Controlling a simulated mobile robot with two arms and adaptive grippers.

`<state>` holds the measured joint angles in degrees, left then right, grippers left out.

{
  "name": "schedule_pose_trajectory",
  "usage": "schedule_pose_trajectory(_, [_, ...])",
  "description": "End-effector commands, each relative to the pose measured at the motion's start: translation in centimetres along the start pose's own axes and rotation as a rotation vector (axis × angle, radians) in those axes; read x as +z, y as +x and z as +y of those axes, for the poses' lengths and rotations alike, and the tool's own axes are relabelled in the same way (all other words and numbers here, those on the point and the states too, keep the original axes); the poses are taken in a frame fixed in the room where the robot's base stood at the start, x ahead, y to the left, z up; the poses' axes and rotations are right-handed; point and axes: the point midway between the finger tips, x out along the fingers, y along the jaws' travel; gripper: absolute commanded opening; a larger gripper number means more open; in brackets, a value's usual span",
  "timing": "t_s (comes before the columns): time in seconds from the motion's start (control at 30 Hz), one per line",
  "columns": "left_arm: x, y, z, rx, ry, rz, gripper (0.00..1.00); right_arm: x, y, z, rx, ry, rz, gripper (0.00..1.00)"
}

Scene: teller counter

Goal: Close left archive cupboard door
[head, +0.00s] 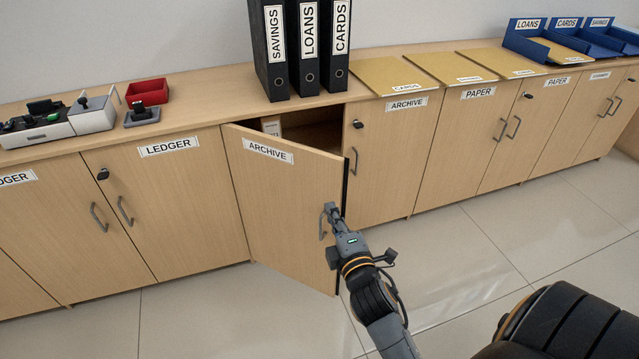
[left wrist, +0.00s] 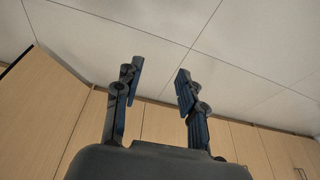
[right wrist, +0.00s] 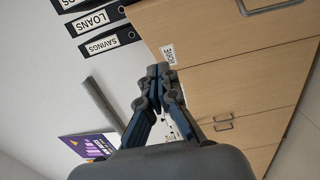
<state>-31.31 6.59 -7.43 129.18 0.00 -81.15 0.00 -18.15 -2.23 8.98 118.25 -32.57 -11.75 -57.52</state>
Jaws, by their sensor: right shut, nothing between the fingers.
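The left archive cupboard door (head: 275,215), light wood with an ARCHIVE label, stands partly open in the head view, swung out from its left side. A dark gap shows the cupboard interior (head: 318,135) behind it. My right gripper (head: 329,208) is at the door's outer face, by its grey handle (head: 322,226) near the free edge. Its fingers are together and empty, as the right wrist view (right wrist: 158,74) also shows. I cannot tell if it touches the door. My left gripper (left wrist: 158,80) shows only in the left wrist view, with its fingers apart and nothing between them.
The right archive door (head: 388,155) is shut beside the opening. Black binders (head: 305,50), a red tray (head: 147,92) and yellow folders (head: 405,75) sit on the counter. Ledger doors (head: 165,205) are shut on the left. The tiled floor (head: 470,240) in front is clear.

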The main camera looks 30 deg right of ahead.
Motion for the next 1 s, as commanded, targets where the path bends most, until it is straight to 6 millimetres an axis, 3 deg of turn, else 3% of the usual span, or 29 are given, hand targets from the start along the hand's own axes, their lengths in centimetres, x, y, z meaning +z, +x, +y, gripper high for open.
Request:
schedule_pose_trajectory(0.43, [-0.2, -3.8, -0.2, -0.004, -0.002, 0.023, 0.40, -0.1, 9.2, 0.0, 0.001, 0.002, 0.001, 0.00])
schedule_pose_trajectory(0.63, [-0.1, -4.9, -0.2, -0.005, -0.003, 0.026, 0.40, 2.1, 11.0, -0.1, -0.002, 0.000, 0.001, 0.00])
schedule_pose_trajectory(1.0, [-0.1, -5.3, -0.2, -0.005, -0.003, 0.028, 0.40, 2.8, 11.6, -0.1, -0.002, 0.004, 0.002, 0.00])
